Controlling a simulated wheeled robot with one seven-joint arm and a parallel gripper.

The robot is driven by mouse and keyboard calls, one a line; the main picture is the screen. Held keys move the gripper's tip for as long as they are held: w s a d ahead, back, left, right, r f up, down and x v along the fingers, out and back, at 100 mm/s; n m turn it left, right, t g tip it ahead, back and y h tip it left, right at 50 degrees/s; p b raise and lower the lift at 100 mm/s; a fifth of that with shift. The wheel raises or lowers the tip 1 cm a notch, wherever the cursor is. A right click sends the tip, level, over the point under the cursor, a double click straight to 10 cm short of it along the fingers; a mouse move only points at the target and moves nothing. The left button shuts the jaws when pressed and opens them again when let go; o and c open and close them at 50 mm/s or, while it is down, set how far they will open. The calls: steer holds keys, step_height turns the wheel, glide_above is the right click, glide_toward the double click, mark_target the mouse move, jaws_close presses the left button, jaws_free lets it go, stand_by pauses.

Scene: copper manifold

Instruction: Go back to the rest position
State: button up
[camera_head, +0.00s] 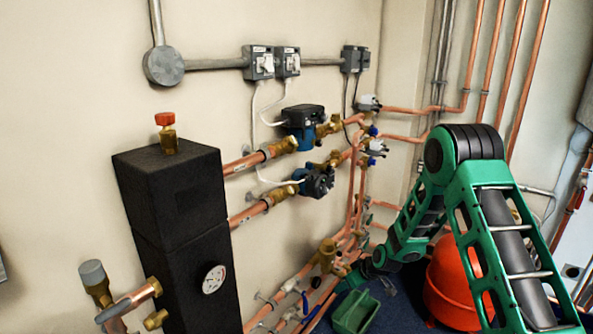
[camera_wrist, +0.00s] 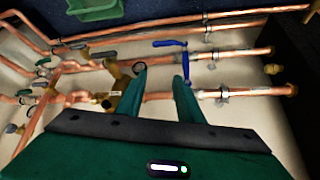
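My gripper (camera_wrist: 160,78) shows in the wrist view with its two green fingers apart and nothing between them. Its fingertips point toward the copper pipes (camera_wrist: 235,52) and a blue valve handle (camera_wrist: 170,43). Whether the fingers touch anything is unclear. In the head view my green arm comes in from the lower right, bends at a raised elbow and reaches down to the low pipes. The gripper end is small there and partly lost among the pipes.
A black block with a gauge (camera_head: 180,230) stands left. Pumps (camera_head: 303,125) and valves (camera_head: 372,148) line the wall. A red vessel (camera_head: 450,285) sits behind my arm. A green bin (camera_head: 355,312) is on the blue floor. Vertical copper pipes (camera_head: 500,70) run up the right wall.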

steer(key=s+d+r+m+g+h, duration=0.2)
steer(key=s+d+r+m+h, duration=0.3)
steer(key=s+d+r, duration=1.45)
steer(key=s+d+r+m+g, duration=0.1)
steer(key=s+r+m, duration=0.2)
steer(key=s, duration=0.6)
steer(key=s+d+r+m+g, duration=0.1)
steer(key=s+r, duration=0.3)
steer(key=s, duration=0.6)
steer(key=s+d+r+m+g+y, duration=0.1)
steer(key=s+r+m, duration=0.3)
steer(key=s, duration=0.6)
steer(key=shift+d+r+m, duration=0.2)
steer(key=shift+d+m, duration=0.1)
steer(key=shift+d, duration=0.35)
